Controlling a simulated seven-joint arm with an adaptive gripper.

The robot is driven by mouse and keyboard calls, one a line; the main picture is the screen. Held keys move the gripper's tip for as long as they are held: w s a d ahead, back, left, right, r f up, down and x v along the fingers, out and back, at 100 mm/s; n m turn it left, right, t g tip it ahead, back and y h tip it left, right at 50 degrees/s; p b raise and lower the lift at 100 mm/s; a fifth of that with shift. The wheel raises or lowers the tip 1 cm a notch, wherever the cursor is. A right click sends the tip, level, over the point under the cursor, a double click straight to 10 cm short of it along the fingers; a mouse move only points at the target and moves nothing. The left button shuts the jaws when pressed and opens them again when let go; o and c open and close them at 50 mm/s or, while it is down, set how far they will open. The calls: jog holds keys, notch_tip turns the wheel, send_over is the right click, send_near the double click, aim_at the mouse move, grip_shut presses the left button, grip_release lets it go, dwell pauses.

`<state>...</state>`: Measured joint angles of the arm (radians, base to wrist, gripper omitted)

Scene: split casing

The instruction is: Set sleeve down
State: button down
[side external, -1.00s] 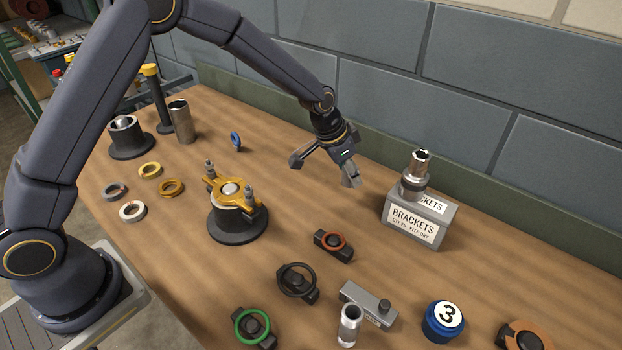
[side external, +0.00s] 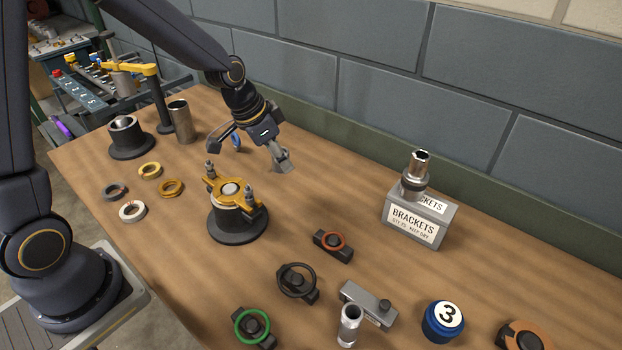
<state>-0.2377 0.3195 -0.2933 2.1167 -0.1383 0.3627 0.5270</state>
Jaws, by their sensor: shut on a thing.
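My gripper (side external: 249,149) is above the table, behind and a little right of the black round fixture (side external: 237,229) with a yellow clamp. Its fingers look well spread in this view. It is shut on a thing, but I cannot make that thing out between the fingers. A plain steel sleeve (side external: 182,123) stands upright at the back left, clear of my gripper. A shorter grey metal tube (side external: 349,327) stands at the front. I cannot tell which one the task means.
A brackets box (side external: 414,224) with a metal socket on top (side external: 416,175) stands right. Loose rings (side external: 171,188) lie left. Ringed dark blocks (side external: 333,246) lie in front. Table between gripper and box is clear.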

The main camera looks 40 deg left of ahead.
jog(key=s+a+n+y, duration=0.1)
jog(key=a+n, duration=0.2)
jog(key=a, duration=0.9)
jog(key=w+a+f, duration=0.1)
jog(key=w+f, duration=0.1)
jog(key=w, duration=0.2)
jog(key=w+f, duration=0.3)
jog(key=w, duration=0.1)
jog(key=w+a+f, duration=0.1)
jog(key=w+f, duration=0.2)
jog(key=w, duration=0.1)
jog(key=shift+w+a+f, duration=0.15)
jog(key=shift+a+f, duration=0.1)
jog(key=shift+a, duration=0.1)
jog(key=shift+w+f+t, duration=0.3)
jog(key=shift+w+f, duration=0.05)
jog(key=shift+f, duration=0.1)
jog(key=shift+w+f, duration=0.1)
jog(key=shift+f, duration=1.45)
jog(key=shift+f, duration=0.15)
jog(key=c, duration=0.7)
grip_release()
